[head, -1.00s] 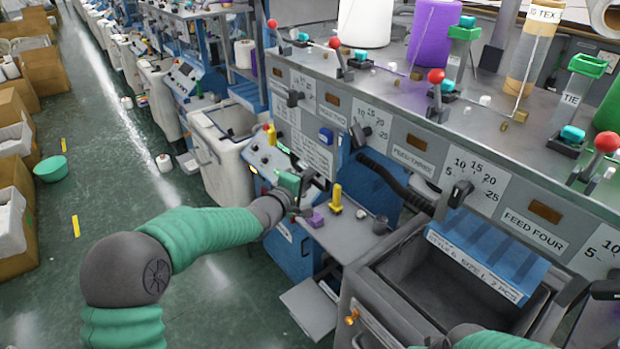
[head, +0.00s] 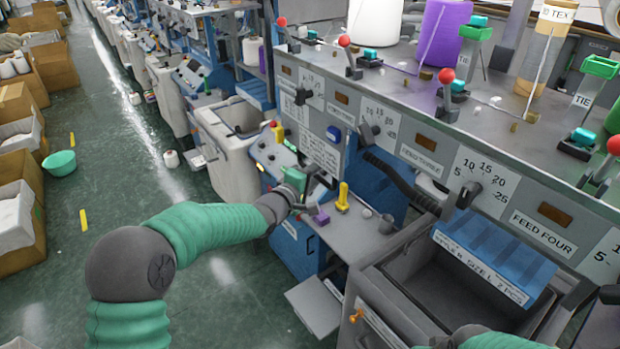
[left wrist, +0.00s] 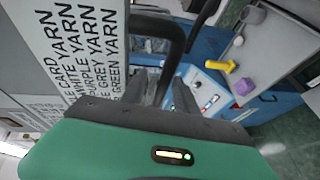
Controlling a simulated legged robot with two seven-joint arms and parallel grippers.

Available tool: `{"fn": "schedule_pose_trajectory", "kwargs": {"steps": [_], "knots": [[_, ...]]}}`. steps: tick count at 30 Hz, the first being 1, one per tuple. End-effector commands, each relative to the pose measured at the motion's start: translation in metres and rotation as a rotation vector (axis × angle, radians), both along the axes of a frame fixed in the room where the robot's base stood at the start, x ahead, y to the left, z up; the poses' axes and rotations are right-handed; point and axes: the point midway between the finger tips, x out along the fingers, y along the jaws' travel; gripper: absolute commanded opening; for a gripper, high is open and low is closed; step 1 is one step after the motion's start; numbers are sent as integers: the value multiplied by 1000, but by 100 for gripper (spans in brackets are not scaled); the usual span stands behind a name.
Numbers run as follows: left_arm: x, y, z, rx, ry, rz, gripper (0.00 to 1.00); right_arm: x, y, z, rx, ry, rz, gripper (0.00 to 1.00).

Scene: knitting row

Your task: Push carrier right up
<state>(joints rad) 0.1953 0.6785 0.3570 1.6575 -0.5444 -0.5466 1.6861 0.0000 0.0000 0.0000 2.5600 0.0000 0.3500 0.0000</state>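My left gripper (head: 300,186) is at the front of the knitting machine, beside the sign panel and above the small grey shelf. In the left wrist view its two dark fingers (left wrist: 170,90) stand apart, with a gap between them. A black bar-shaped handle (left wrist: 177,48) runs just beyond the fingertips, beside the yarn list sign (left wrist: 82,40). I cannot tell whether the fingers touch it, or whether it belongs to the carrier. Part of my right arm (head: 490,339) shows at the bottom edge of the head view; its gripper is out of sight.
A yellow tool (head: 343,197) and a purple block (head: 321,217) lie on the shelf (head: 350,232). A grey bin (head: 400,290) with a blue labelled flap (head: 492,262) stands to the right. Red-knobbed levers (head: 447,78) line the machine top.

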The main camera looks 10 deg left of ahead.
Motion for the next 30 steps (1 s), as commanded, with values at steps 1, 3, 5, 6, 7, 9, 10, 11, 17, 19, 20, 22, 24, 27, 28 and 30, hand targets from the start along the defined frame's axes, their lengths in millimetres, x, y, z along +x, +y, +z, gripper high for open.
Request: {"fn": "schedule_pose_trajectory", "kwargs": {"steps": [1, 3, 5, 6, 7, 9, 10, 11, 17, 19, 20, 22, 24, 27, 28, 30], "knots": [[-4, 3, 0, 0, 0, 2, 36, 0, 0, -3, 0, 0, 0, 36], [-14, 7, 1, 1, -2, 2, 36, 0, 0, -7, 0, 0, 0, 36], [-27, 13, 2, 2, -1, 2, 36, 0, 0, -12, 0, 0, 0, 36], [-37, 18, 5, 3, -3, 3, 36, 0, 0, -14, 0, 0, 0, 36], [-45, 22, 6, 3, -3, 3, 36, 0, 0, -17, 0, 0, 0, 36], [-64, 31, 11, 4, -3, 4, 36, 0, 0, -20, 0, 0, 0, 36], [-73, 34, 12, 4, -2, 4, 36, 0, 0, -21, 0, 0, 0, 36], [-81, 37, 14, 4, -3, 4, 36, 0, 0, -22, 0, 0, 0, 36], [-126, 57, 25, 4, -3, 3, 36, 0, 0, -23, 0, 0, 0, 36], [-136, 62, 27, 2, -2, 3, 36, 0, 0, -22, 0, 0, 0, 36], [-139, 63, 27, 3, -3, 2, 36, 0, 0, -22, 0, 0, 0, 36], [-145, 65, 28, 0, -1, 2, 36, 0, 0, -22, 0, 0, 0, 36], [-147, 66, 28, -1, 0, 1, 36, 0, 0, -22, 0, 0, 0, 36], [-147, 66, 28, -1, 0, 1, 36, 0, 0, -22, 0, 0, 0, 36], [-147, 66, 28, -1, 0, 1, 36, 0, 0, -22, 0, 0, 0, 36], [-147, 66, 28, -1, -1, 1, 36, 0, 0, -22, 0, 0, 0, 36]]}}
